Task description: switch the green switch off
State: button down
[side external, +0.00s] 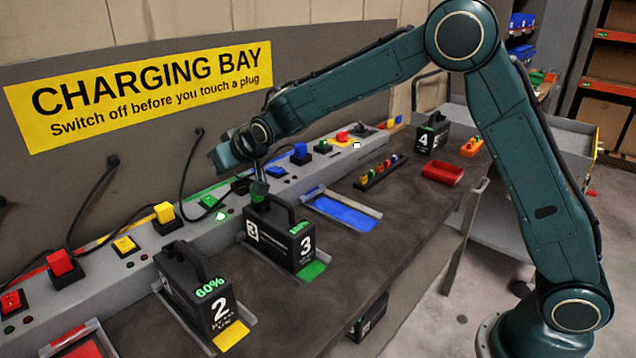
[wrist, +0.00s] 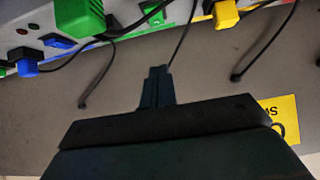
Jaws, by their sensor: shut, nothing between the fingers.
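The green switch (side external: 208,201) sits on the grey power strip (side external: 125,285), left of and below my gripper (side external: 219,158) in the side view. A small lamp (side external: 221,216) beside it glows bright. In the wrist view the green switch (wrist: 152,10) is at the top edge, partly cut off. My gripper's fingers (wrist: 156,74) are shut and empty there, apart from the switch, against the grey backboard. A green plug (wrist: 80,17) stands left of the switch in the wrist view. Fine finger detail is unclear in the side view.
Yellow plug (side external: 164,213), yellow switch (side external: 125,245), blue switch (side external: 275,171) and blue plug (side external: 300,152) share the strip. Black cables (side external: 190,165) hang from the backboard. Battery 3 (side external: 280,238) stands in front, with battery 2 (side external: 198,285) to its left.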

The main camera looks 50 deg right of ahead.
dwell(0.3)
send_over(212, 200)
jog(key=s, duration=0.1)
notch_tip(212, 200, down, 6)
jog(key=shift+f, duration=0.1)
notch_tip(212, 200, down, 2)
jog(key=shift+f, duration=0.1)
jog(key=shift+w+f, duration=0.15)
jog(key=shift+f, duration=0.7)
jog(key=shift+w, duration=0.1)
jog(key=shift+f+g, duration=0.2)
jog(key=shift+g, duration=0.1)
jog(key=shift+w, duration=0.2)
